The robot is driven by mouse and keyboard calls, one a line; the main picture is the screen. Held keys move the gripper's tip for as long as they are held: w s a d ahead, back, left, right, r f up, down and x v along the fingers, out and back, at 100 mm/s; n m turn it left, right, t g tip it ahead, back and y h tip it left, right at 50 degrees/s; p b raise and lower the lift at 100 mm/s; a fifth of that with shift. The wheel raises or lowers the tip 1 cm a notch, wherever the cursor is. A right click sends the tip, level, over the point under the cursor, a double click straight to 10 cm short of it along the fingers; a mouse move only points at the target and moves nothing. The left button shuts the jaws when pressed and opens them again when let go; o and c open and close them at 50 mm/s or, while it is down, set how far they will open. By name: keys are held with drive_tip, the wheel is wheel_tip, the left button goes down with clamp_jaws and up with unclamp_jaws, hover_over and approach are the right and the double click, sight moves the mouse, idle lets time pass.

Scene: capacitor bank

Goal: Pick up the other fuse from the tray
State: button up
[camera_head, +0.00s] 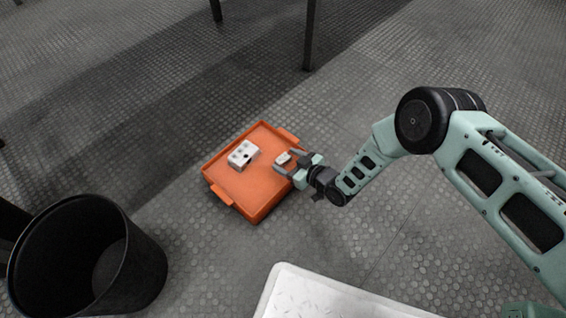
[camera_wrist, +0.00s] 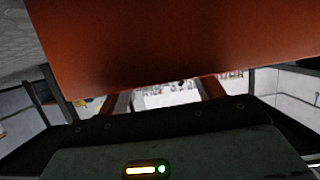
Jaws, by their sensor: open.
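The orange tray (camera_head: 262,196) lies on the floor left of my arm. A white block with dark spots (camera_head: 243,154) sits inside it, left of the middle; I cannot tell whether it is a fuse. A smaller white piece with a dark mark (camera_head: 283,158), possibly the fuse, shows between the fingers of my gripper (camera_head: 285,161) at the tray's right side. The gripper is open, and I cannot tell whether the fingers touch that piece. In the wrist view, an orange surface (camera_wrist: 190,45) fills the top, and a pale patch (camera_wrist: 168,98) shows between the fingers (camera_wrist: 166,92).
A black bin (camera_head: 138,262) stands at the lower left. A white, light-topped surface (camera_head: 320,298) is at the bottom middle. Dark posts (camera_head: 310,35) stand at the back. The textured floor around the tray is clear.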

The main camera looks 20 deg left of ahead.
sight(284, 158)
drive_tip(key=b+x, duration=0.2)
drive_tip(key=x, duration=0.1)
drive_tip(key=shift+a+f, duration=0.15)
drive_tip(key=shift+f, duration=0.05)
drive_tip(key=shift+w+a+b, duration=0.25)
drive_tip(key=shift+a+b, duration=0.1)
drive_tip(key=shift+r, duration=0.1)
drive_tip(key=c, duration=1.1)
drive_tip(key=shift+c, duration=0.2)
